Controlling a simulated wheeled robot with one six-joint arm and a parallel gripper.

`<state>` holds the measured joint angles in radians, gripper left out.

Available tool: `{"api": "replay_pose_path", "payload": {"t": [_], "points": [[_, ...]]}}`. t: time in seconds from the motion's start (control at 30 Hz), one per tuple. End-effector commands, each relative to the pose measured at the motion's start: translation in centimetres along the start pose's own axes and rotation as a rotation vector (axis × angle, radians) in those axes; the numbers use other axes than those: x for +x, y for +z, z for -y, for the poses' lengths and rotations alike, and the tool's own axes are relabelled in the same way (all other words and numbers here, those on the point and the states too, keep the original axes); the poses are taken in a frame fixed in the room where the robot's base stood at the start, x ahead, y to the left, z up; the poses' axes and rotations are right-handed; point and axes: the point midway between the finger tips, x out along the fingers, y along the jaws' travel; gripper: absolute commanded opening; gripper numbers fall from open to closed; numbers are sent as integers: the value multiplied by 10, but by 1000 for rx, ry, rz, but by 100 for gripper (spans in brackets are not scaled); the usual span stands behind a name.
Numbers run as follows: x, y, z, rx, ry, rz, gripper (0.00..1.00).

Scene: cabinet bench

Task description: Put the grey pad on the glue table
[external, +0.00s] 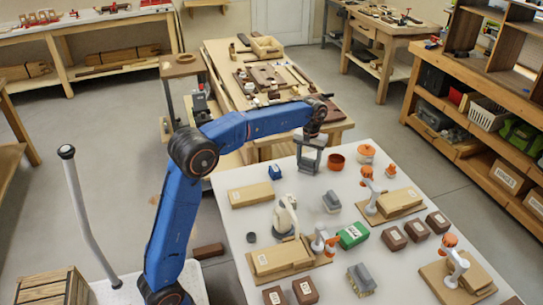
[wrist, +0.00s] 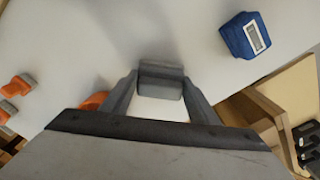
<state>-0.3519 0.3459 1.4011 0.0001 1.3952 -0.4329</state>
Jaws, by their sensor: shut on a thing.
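My gripper (external: 309,168) hangs over the far edge area of the white table (external: 405,165), pointing down. In the wrist view its two fingers (wrist: 160,90) are closed on the grey pad (wrist: 160,72), which spans between the fingertips. The pad is small and mostly hidden by the gripper in the external view; I cannot tell whether it touches the tabletop. The frames do not label which surface is the glue table. A wooden table (external: 220,62) with parts on it stands behind the white one.
A blue labelled box (external: 275,172) stands left of my gripper; it also shows in the wrist view (wrist: 245,35). A red-brown pot (external: 336,161) is close on the right. A wooden box (external: 250,194), grey block (external: 331,202) and several orange-white dispensers stand nearer the front.

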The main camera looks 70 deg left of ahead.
Motion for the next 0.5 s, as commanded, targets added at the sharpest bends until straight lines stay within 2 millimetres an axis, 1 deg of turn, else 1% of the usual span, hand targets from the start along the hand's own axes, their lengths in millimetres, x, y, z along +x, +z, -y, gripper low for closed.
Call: {"api": "replay_pose_path", "payload": {"t": [0.3,0.33,0.37,0.4,0.5], "points": [[2,0,0,0,0,-1,31],[2,0,0,0,0,-1,61],[2,0,0,0,0,-1,68],[2,0,0,0,0,-1,73],[2,0,0,0,0,-1,73]]}}
